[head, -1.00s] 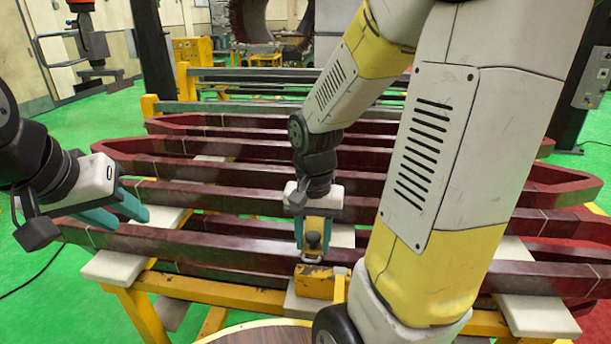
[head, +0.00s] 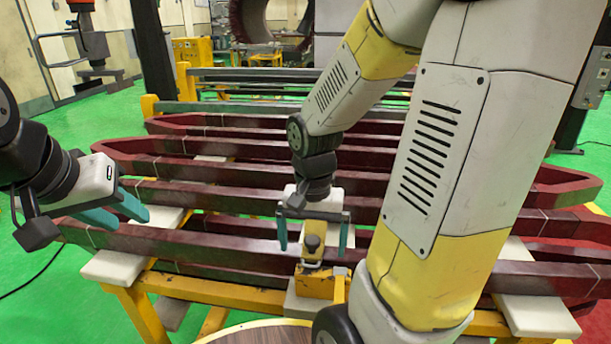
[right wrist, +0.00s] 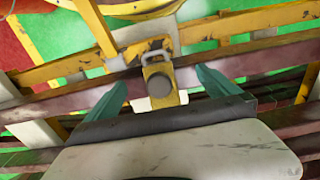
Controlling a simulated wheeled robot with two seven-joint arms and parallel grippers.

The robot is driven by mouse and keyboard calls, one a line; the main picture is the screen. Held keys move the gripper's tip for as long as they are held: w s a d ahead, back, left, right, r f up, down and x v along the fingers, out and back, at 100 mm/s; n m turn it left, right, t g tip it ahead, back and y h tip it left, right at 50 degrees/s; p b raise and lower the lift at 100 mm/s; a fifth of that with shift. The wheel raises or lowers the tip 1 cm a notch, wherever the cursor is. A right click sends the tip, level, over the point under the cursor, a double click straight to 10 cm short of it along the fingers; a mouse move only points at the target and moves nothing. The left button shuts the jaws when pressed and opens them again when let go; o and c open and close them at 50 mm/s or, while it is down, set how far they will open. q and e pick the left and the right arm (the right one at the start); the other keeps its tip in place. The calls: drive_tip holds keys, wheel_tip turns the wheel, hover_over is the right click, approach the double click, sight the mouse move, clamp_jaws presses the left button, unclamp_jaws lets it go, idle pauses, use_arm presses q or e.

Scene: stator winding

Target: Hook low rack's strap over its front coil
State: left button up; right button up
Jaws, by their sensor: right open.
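The low rack (head: 190,288) is a yellow frame carrying several dark red coils on pale pads. Its front coil (head: 205,246) runs across the near side. The yellow strap (head: 313,228), with a dark knob, stands at the front coil above a yellow bracket (head: 314,284); it also shows in the right wrist view (right wrist: 160,92). It appears to lie across the coil, but whether it is hooked I cannot tell. My right gripper (head: 313,250) is open, with one finger on each side of the strap, apart from it. My left gripper (head: 131,218) is open and empty over the coils' left end.
More red coils (head: 220,172) lie behind the front one. A second rack with grey bars (head: 260,85) stands farther back. A round brown-topped surface (head: 262,335) is at the bottom edge. Green floor is open at the left.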

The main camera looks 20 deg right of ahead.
drive_tip(key=shift+r, duration=3.5)
